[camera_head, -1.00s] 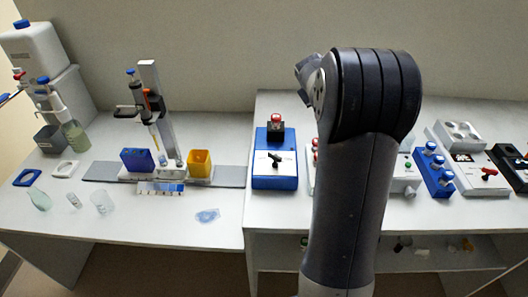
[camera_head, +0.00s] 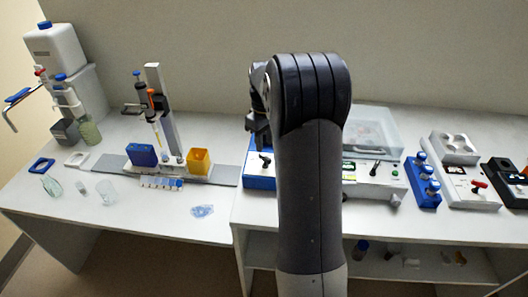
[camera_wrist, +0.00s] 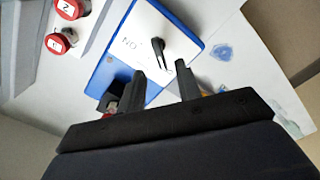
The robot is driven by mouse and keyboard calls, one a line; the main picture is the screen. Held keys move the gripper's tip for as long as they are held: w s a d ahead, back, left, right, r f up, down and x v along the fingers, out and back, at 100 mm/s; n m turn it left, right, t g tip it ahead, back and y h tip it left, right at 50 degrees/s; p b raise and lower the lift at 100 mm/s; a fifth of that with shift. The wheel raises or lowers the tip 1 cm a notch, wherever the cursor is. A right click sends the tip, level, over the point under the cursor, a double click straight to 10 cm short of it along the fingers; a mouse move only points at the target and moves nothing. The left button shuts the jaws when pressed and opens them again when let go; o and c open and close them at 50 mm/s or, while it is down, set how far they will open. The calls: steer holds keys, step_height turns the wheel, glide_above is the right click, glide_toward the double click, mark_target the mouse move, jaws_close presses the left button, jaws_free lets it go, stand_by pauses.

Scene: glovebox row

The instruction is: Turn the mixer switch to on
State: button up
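The mixer is a blue box with a white top panel, partly hidden behind my arm in the head view (camera_head: 261,182). Its black switch lever shows on the panel (camera_head: 265,162). In the wrist view the mixer (camera_wrist: 122,48) lies ahead of the fingers, with an upside-down "ON" mark on its panel and the black switch (camera_wrist: 158,50) beside it. My gripper (camera_wrist: 160,68) is open, its two fingers apart with nothing between them. The switch appears just beyond the fingertips; no contact is visible. A dark and red part (camera_wrist: 113,98) of the mixer shows next to the left finger.
To the mixer's left are a yellow box (camera_head: 198,162) and a pipette stand (camera_head: 160,110). A clear-lidded device (camera_head: 375,130) and a blue rack (camera_head: 422,185) stand to the right.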

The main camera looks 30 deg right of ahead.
mark_target(265, 156)
steer(key=shift+f+p, duration=0.3)
steer(key=shift+f, duration=2.4)
steer(key=shift+c, duration=0.5)
jaws_close()
